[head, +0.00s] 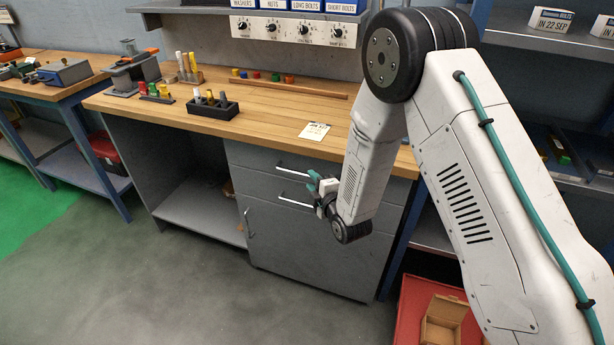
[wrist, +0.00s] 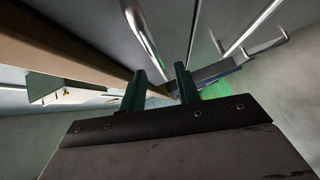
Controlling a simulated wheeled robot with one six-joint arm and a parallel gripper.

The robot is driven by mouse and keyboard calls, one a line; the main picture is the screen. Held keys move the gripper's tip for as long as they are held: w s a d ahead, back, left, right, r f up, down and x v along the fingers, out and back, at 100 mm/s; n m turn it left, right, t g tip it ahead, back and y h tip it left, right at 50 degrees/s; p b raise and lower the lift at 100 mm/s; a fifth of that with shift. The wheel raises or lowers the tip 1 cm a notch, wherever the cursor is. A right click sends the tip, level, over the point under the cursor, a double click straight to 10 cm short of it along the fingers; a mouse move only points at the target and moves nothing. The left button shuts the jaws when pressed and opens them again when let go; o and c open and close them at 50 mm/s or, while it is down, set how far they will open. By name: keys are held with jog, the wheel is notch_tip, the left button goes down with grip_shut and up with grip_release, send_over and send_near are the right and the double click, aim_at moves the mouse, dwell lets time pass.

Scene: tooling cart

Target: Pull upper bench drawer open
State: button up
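The upper bench drawer (head: 262,158) is a grey front just under the wooden top, and it looks shut. Its pale bar handle (head: 293,171) runs across it. In the wrist view that handle (wrist: 146,38) slants down from the top, and its lower end shows between my fingertips. My gripper (head: 314,183), with teal fingers, is in front of the drawers at the handles' right ends. In the wrist view my gripper (wrist: 160,72) is open, with a clear gap between the fingers. I cannot tell whether the fingers touch the handle.
A lower drawer handle (head: 295,202) sits below; it also shows in the wrist view (wrist: 252,28). A cabinet door (head: 310,245) is underneath. The bench top (head: 265,125) overhangs the drawers, with a paper tag (head: 314,131) on it. A red bin (head: 410,310) stands right. Floor in front is clear.

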aim_at(307, 176)
jog(key=shift+x, duration=2.25)
grip_shut()
